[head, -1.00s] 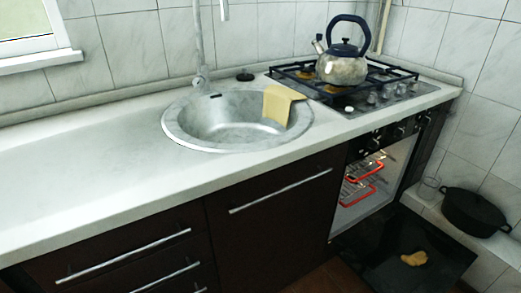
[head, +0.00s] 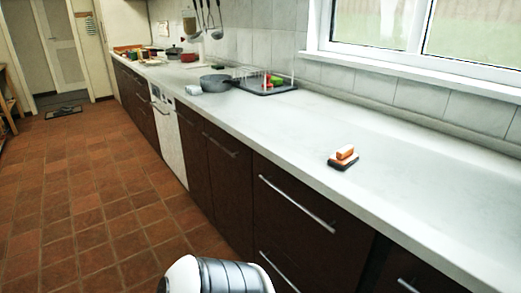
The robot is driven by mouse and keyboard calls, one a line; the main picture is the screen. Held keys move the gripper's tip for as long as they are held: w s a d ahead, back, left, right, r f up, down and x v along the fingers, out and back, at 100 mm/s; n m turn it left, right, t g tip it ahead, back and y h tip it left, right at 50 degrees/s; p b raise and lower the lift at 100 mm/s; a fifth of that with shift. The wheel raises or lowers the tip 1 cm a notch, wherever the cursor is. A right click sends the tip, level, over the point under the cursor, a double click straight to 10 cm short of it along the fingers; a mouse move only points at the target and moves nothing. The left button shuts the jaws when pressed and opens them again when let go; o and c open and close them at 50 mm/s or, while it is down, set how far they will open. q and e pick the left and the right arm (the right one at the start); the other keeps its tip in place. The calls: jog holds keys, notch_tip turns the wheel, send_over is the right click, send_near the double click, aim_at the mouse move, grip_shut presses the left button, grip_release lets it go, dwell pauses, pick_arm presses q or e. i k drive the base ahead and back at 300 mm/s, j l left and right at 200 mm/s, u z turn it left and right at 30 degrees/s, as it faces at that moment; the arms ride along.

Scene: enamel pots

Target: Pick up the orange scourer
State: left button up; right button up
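A small orange scourer (head: 345,152) with a pale side sits on the white counter (head: 400,190), right of the picture's middle. It lies on top of a dark flat block (head: 343,164), close to the counter's front edge. Neither of my grippers is in view. Only a white and grey rounded part of my own body shows at the bottom edge.
The counter around the scourer is clear. Farther left stand a grey pan (head: 215,83) and a dark tray (head: 264,87) with green and red things. Dark cabinets (head: 300,210) with bar handles run below. The tiled floor (head: 90,210) at left is open.

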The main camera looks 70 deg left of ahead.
aim_at(344, 158)
jog(key=k+u, duration=0.1)
jog(key=u, duration=1.6)
